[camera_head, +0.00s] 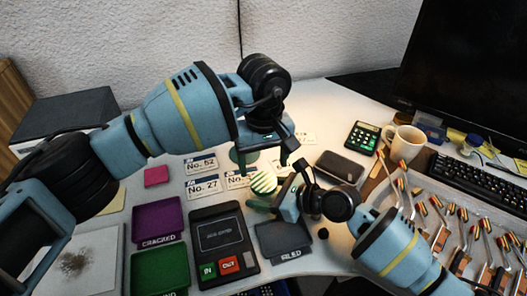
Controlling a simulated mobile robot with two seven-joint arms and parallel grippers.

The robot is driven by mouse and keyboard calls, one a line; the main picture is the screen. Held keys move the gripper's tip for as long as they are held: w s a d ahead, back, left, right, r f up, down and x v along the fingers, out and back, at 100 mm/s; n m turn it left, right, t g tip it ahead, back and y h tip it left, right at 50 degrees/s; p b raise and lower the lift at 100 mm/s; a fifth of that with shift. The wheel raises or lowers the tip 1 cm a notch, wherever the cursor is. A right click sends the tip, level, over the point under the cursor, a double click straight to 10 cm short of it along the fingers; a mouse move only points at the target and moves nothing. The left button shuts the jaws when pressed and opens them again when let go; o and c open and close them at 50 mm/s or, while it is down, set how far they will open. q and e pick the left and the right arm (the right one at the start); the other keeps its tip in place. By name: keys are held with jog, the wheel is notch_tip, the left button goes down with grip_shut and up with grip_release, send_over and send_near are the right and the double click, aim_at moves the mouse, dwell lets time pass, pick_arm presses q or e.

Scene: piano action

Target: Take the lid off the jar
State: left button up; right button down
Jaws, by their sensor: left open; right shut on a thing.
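A round green-and-white striped thing (263,182), which looks like the jar or its lid, shows in the middle of the desk; I cannot tell the jar from the lid here. My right gripper (266,192) reaches in from the lower right and is shut on it, with a green finger showing below it. My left gripper (262,161) is open just above it in the picture, its two green-tipped fingers pointing down. Whether the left fingers touch anything cannot be made out. Part of a greenish round shape shows behind the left gripper's near finger.
Number cards (203,186) lie left of the grippers. A purple tray (158,219), a green tray (160,269), a dark device (223,243) and a grey tray (284,240) stand in front. A mug (405,144), calculator (363,137) and several piano hammers are right.

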aim_at(263, 182)
pick_arm(q)
jog(key=shift+f, duration=2.7)
jog(key=c, duration=1)
jog(key=n, duration=0.5)
jog(key=shift+n, duration=0.4)
jog(key=n, duration=0.4)
jog(key=shift+n, duration=0.3)
jog(key=n, duration=1.2)
jog(key=shift+r+n, duration=0.1)
jog(key=shift+n, duration=0.3)
